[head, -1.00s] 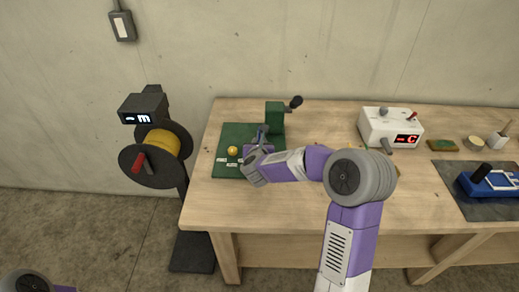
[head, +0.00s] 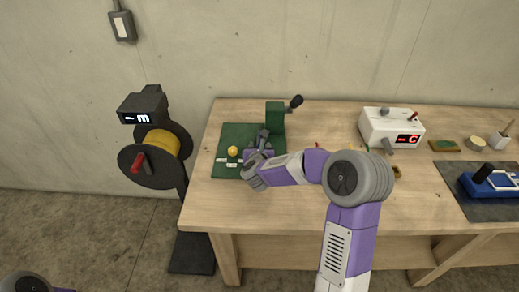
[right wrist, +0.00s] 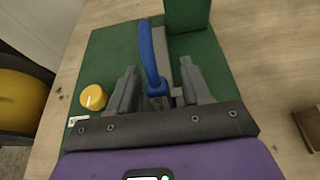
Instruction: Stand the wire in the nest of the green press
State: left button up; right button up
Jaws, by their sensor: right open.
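The green press (head: 275,118) stands at the back left of the bench on a green base plate. In the right wrist view its green body (right wrist: 187,14) is at the top. My left gripper is out of view.
A yellow knob (right wrist: 94,97) stands on the plate left of the fingers. A spool of yellow wire (head: 164,143) stands left of the bench. A white device (head: 390,127) and a blue tool (head: 487,185) are to the right. The bench front is clear.

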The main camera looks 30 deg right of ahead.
jog(key=shift+r, duration=0.15)
jog(key=shift+s+a+r, duration=0.15)
jog(key=shift+s+a, duration=0.05)
jog(key=shift+s, duration=0.05)
jog(key=p+v, duration=0.1)
jog(key=v, duration=1)
jog(key=shift+s, duration=0.15)
